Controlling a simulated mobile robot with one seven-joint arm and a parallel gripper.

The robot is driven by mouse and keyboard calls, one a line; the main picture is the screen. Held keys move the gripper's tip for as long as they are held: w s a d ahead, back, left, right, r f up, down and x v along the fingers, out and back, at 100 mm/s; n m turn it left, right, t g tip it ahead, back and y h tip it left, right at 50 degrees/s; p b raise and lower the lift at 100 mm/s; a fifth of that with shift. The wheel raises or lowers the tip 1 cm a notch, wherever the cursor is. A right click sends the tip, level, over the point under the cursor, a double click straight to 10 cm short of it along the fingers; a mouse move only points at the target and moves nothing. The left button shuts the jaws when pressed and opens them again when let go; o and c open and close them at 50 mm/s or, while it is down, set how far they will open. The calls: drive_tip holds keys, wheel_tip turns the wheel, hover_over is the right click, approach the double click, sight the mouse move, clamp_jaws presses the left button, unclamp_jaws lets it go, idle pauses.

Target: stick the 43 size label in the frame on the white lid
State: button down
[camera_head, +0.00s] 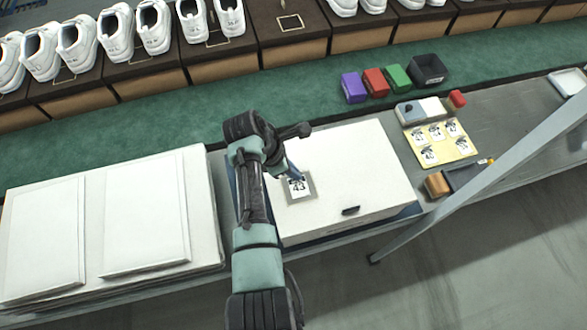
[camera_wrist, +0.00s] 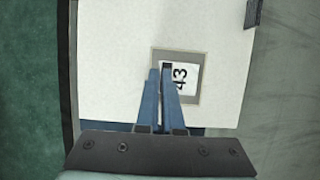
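The white lid (camera_head: 350,150) lies flat on a box on the bench, and it fills the middle of the wrist view (camera_wrist: 115,60). A grey square frame (camera_head: 310,196) is on the lid, also in the wrist view (camera_wrist: 205,60). The white label marked 43 (camera_head: 298,188) lies within the frame's outline; it shows in the wrist view (camera_wrist: 190,80) with its number turned sideways. My gripper's blue fingers (camera_wrist: 160,75) are close together with their tips at the label's edge, appearing shut on it. The fingers hide part of the label, so its contact with the lid is unclear.
A yellow sheet with several labels (camera_head: 440,143) lies to the right. Purple (camera_head: 353,87), red (camera_head: 375,82) and green (camera_head: 397,77) blocks and a dark bin (camera_head: 428,69) stand behind. White panels (camera_head: 145,225) lie left. A grey post (camera_head: 490,175) crosses the right side.

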drive_tip(key=shift+f+b, duration=0.3)
drive_tip(key=shift+f, duration=0.15)
idle(1.2)
drive_tip(key=c, duration=1)
unclamp_jaws()
drive_tip(key=v, duration=1.3)
